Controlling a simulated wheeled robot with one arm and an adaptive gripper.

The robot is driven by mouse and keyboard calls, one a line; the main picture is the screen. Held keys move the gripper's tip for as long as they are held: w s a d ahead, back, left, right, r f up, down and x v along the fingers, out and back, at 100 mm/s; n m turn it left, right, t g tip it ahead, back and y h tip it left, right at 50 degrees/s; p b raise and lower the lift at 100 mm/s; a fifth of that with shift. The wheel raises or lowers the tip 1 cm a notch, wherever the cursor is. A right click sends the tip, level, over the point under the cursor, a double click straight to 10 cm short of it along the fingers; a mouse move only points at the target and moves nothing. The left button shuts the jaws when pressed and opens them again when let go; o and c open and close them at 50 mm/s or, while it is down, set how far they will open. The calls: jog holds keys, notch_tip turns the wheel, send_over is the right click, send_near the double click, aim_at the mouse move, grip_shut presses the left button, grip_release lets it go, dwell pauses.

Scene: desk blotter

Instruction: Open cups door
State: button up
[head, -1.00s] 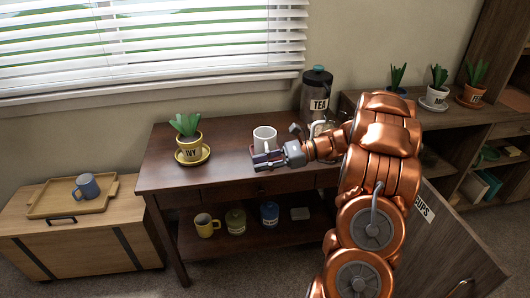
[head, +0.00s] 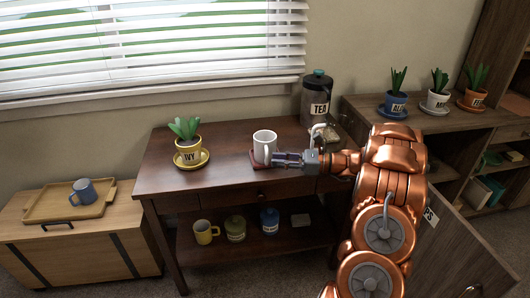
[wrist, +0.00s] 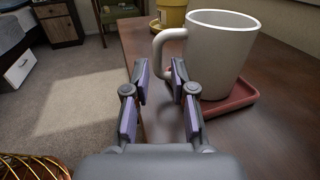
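The cups door (head: 455,255), a brown panel with a partly covered CUPS label (head: 431,216) and a dark handle (head: 474,291), is at the lower right. It appears swung out at an angle from the cabinet; my arm hides its left part. My gripper (head: 277,158) is away from it, over the dark table by the white mug (head: 264,141). In the wrist view, my gripper (wrist: 159,80) is open, its fingers apart with the handle of the mug (wrist: 222,55) just beyond the tips. The mug stands upright on a red coaster (wrist: 225,105).
Potted plants line the right cabinet.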

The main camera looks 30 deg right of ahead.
aim_at(267, 163)
jog(key=shift+b+x, duration=0.3)
jog(key=shift+x, duration=1.75)
jog(key=shift+a, duration=0.1)
grip_shut()
